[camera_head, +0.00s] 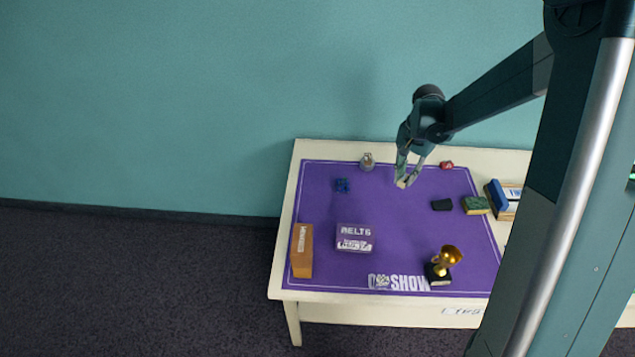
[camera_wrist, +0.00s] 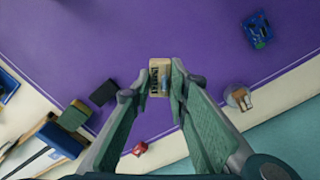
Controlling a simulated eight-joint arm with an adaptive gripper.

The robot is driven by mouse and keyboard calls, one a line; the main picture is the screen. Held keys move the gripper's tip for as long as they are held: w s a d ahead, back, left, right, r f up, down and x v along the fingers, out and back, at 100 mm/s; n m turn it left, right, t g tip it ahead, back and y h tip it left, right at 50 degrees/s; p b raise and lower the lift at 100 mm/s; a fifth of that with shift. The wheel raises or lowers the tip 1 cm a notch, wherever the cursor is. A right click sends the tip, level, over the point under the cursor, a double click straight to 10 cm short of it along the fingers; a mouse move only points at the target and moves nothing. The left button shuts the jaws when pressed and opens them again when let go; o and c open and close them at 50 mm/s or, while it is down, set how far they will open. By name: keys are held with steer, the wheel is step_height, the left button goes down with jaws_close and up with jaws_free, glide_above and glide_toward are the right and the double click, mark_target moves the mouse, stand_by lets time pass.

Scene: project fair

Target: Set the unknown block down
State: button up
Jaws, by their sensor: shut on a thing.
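My gripper (camera_head: 406,178) hangs over the back part of the purple mat (camera_head: 400,230) on the cream table. It is shut on a small tan block with dark lettering (camera_wrist: 159,80), which I take to be the unknown block. In the wrist view the block sits between the two fingertips, with purple mat behind it. In the head view only a small pale bit of it (camera_head: 401,184) shows at the fingertips. I cannot tell the height of the block above the mat.
A black block (camera_head: 441,205), green block (camera_head: 475,205) and red item (camera_head: 446,165) lie right. A belts box (camera_head: 355,238), brown box (camera_head: 302,251) and gold trophy (camera_head: 446,259) stand nearer the front. Mid-mat is clear.

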steer(key=w+a+n, duration=0.2)
steer(key=w+a, duration=0.1)
steer(key=a, duration=0.5)
steer(key=w+a+n, duration=0.2)
steer(key=w+a, duration=0.1)
steer(key=a, duration=0.4)
steer(key=n, duration=0.3)
glide_above(317, 182)
steer(key=shift+w+f, duration=0.15)
steer(key=shift+f, duration=0.2)
steer(key=shift+f, duration=0.1)
steer(key=shift+f, duration=3)
steer(key=shift+f+b, duration=0.6)
steer(key=shift+f, duration=1.3)
steer(key=shift+f, duration=0.2)
steer(key=o, duration=0.9)
